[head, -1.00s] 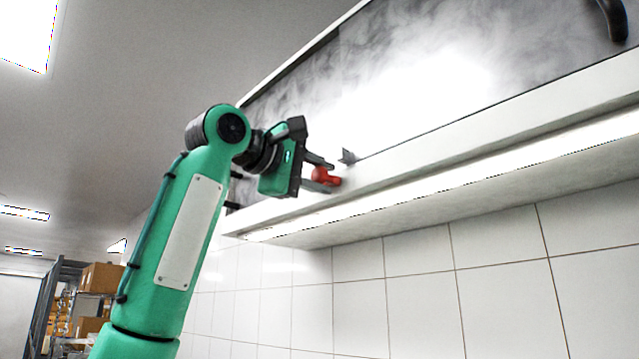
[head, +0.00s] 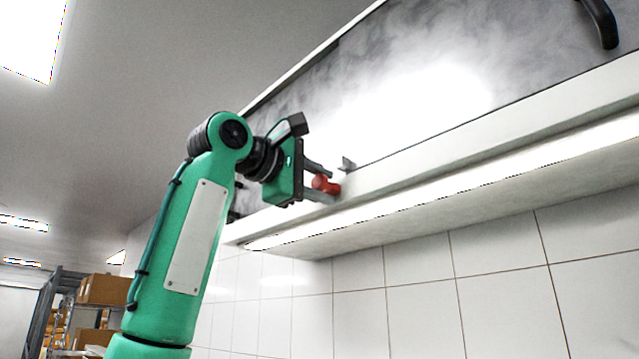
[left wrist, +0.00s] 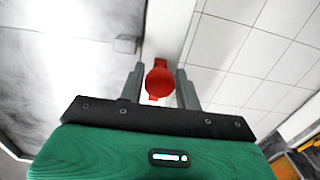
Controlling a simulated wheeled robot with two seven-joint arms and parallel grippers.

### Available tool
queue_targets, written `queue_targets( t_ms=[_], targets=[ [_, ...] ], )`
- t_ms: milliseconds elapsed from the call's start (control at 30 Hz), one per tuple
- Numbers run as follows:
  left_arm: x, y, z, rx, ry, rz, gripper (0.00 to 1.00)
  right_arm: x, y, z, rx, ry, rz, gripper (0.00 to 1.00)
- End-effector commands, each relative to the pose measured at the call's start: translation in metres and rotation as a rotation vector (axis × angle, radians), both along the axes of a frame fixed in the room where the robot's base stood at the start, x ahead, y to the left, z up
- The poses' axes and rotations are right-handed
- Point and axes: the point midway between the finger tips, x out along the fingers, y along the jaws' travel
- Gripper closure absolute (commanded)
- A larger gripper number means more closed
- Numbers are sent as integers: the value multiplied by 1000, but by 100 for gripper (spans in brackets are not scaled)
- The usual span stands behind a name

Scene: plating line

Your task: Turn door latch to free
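The red door latch (head: 325,184) is on the white frame strip along the lower edge of the smoky glass door (head: 400,85). In the left wrist view the latch (left wrist: 158,79) shows a round middle with a bar along the picture's vertical. My left gripper (head: 319,182) is at the latch, one finger on each side of it. In the left wrist view the fingers (left wrist: 159,84) stand apart, with narrow gaps seeming to show beside the latch. Part of the latch is hidden by a finger in the head view. My right gripper is not in view.
A small grey bracket (head: 347,164) sticks out beside the latch, close to the fingers. A black handle (head: 602,24) is at the upper right. White tiled wall (head: 420,300) lies below the cabinet. Shelving with cartons (head: 103,289) stands far left.

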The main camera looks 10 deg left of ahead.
Motion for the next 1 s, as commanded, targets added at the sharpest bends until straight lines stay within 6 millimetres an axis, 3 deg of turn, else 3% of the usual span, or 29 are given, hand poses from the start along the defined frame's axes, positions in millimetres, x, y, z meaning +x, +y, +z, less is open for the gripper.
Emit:
queue_targets(
  t_ms=[67, 467, 1000],
  targets=[
    [0, 0, 0, 0, 0, 0, 52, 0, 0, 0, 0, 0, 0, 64],
    [-8, 5, -1, -1, -4, 0, 52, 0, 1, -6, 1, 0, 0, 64],
    [-98, 66, -3, -1, -3, 1, 52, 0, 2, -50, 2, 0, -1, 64]
  ],
)
